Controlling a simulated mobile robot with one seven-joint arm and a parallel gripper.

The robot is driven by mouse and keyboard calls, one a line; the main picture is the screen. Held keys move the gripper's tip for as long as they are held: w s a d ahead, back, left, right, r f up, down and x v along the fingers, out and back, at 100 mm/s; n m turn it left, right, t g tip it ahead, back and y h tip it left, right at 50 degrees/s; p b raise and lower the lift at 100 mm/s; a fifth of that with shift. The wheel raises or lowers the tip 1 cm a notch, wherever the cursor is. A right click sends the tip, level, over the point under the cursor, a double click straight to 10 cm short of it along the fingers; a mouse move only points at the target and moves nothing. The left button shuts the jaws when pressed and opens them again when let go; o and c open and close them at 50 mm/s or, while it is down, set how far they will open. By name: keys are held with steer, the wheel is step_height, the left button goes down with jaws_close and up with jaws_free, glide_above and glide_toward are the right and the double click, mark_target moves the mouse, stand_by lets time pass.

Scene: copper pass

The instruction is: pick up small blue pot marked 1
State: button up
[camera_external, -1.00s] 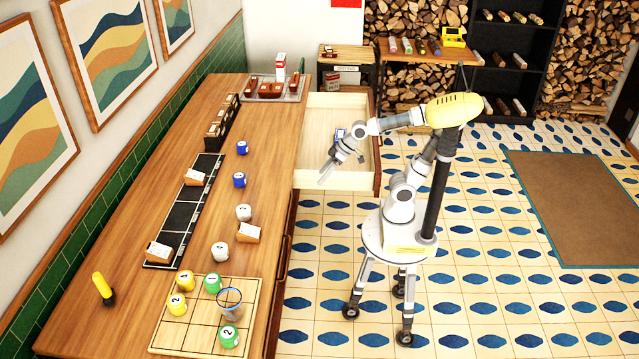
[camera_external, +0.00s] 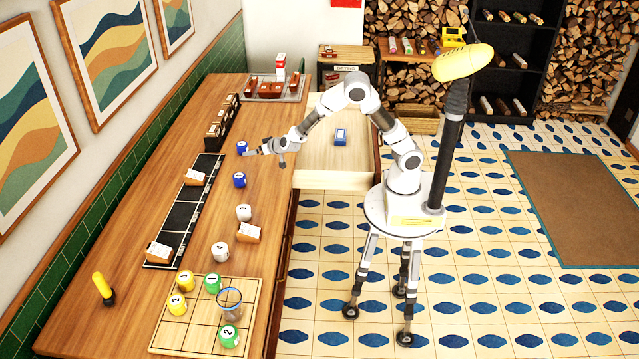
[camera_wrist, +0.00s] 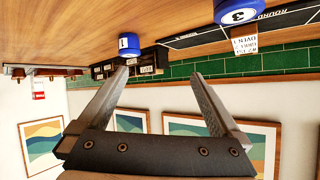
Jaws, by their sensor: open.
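The small blue pot marked 1 (camera_external: 242,148) stands on the wooden counter. In the wrist view, which is upside down, its white mark 1 shows on the blue pot (camera_wrist: 129,46). My gripper (camera_external: 254,152) reaches over the counter just right of this pot. In the wrist view my gripper (camera_wrist: 160,78) is open and empty. The pot lies beyond the left finger's tip, off to that side and not between the fingers. Whether the finger touches it I cannot tell. A second blue pot (camera_external: 239,180), marked 3 in the wrist view (camera_wrist: 236,12), stands nearer the external camera.
White pots (camera_external: 220,252) and a numbered-pot board (camera_external: 165,340) are nearer on the counter. A black strip (camera_external: 183,216) with cards lies left of the blue pots. A tray (camera_external: 262,96) stands at the far end. An open drawer (camera_external: 335,180) holds a blue item (camera_external: 341,137).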

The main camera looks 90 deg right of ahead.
steer(key=d+f+m+g+h+p, duration=0.1)
steer(key=d+h+p, duration=0.1)
steer(key=d+h, duration=0.15)
glide_toward(242, 144)
steer(key=x, duration=1)
steer(key=shift+f, duration=0.2)
steer(key=c, duration=1.4)
steer(key=shift+c, duration=0.8)
steer(key=shift+r, duration=0.15)
